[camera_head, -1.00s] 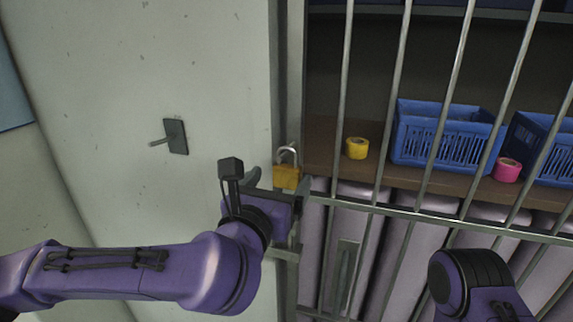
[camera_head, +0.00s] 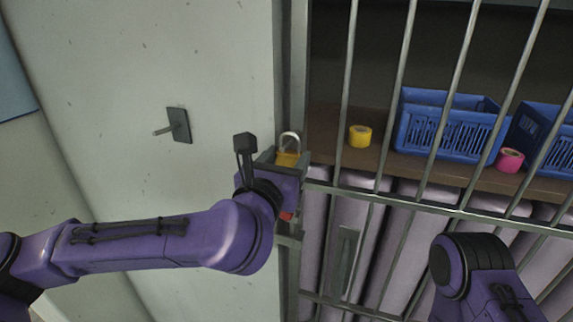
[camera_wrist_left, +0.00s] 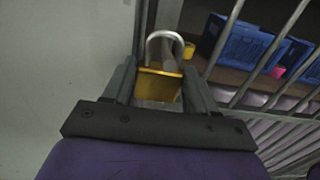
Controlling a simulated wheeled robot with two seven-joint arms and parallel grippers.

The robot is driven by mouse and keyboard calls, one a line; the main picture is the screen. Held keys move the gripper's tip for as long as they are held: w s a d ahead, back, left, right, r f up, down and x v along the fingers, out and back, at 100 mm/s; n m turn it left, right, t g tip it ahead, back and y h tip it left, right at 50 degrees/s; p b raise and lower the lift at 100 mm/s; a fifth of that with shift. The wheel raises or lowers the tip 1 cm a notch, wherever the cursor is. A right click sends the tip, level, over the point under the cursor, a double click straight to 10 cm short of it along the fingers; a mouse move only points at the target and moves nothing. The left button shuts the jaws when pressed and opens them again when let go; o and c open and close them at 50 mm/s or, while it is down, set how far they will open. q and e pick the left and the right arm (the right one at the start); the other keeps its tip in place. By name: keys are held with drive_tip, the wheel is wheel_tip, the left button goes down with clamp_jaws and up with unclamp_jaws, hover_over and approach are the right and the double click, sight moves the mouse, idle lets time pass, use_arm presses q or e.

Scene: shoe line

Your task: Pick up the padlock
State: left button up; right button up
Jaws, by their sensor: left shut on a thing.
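The padlock (camera_head: 287,157) has a yellow body and a silver shackle. It is at the edge where the pale wall meets the barred gate. My left gripper (camera_head: 281,160) is around its body, and the fingers hide part of it. In the left wrist view the padlock (camera_wrist_left: 158,84) sits between the two fingers of my left gripper (camera_wrist_left: 158,88), shackle up, and the gripper is shut on it. I cannot tell whether the shackle still hangs on anything. My right gripper is not in view; only part of my right arm shows at the lower right.
Metal bars (camera_head: 396,95) stand in front of a brown shelf (camera_head: 385,158). On the shelf are a yellow tape roll (camera_head: 360,136), a pink tape roll (camera_head: 509,160) and blue crates (camera_head: 446,122). A dark plate with a peg (camera_head: 179,125) is on the pale wall (camera_head: 110,80) at left.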

use_arm(q)
drive_tip(key=shift+s+r+b, duration=0.25)
drive_tip(key=shift+r+b, duration=0.1)
drive_tip(key=b+v, duration=0.8)
drive_tip(key=v, duration=0.9)
drive_tip(key=shift+s+a+r+b, duration=0.15)
drive_tip(key=shift+s+b, duration=0.15)
drive_tip(key=shift+b, duration=0.05)
drive_tip(key=shift+w, duration=0.1)
